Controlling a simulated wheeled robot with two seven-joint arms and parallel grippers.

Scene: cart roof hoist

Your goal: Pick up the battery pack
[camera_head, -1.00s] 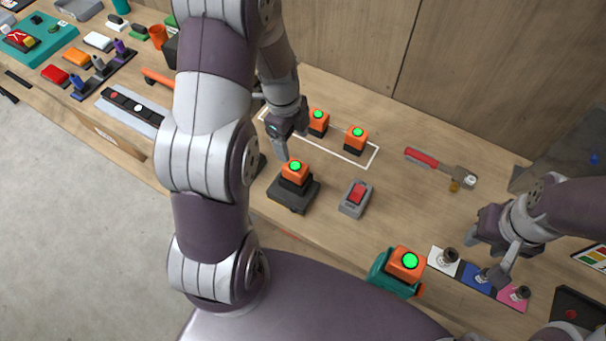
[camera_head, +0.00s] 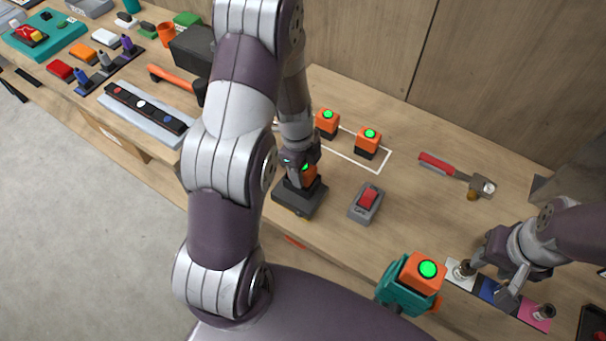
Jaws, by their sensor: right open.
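An orange and black battery pack (camera_head: 310,176) with a green top light sits on a dark charger base (camera_head: 299,200) near the table's front edge. My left gripper (camera_head: 302,170) is down at this pack, with its fingers over and beside the top. The fingers hide part of the pack, and I cannot tell whether they are closed on it. Two similar packs (camera_head: 327,123) (camera_head: 368,142) stand by a white outlined area behind. Another orange pack (camera_head: 425,272) is on a teal tool (camera_head: 400,292) at the front. My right gripper (camera_head: 495,282) is open above the coloured squares at the right.
A grey box with a red switch (camera_head: 367,203) stands just right of the charger. A hammer (camera_head: 455,174) lies at the back right. A black case (camera_head: 190,48) and an orange-handled tool (camera_head: 172,78) lie left of my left arm.

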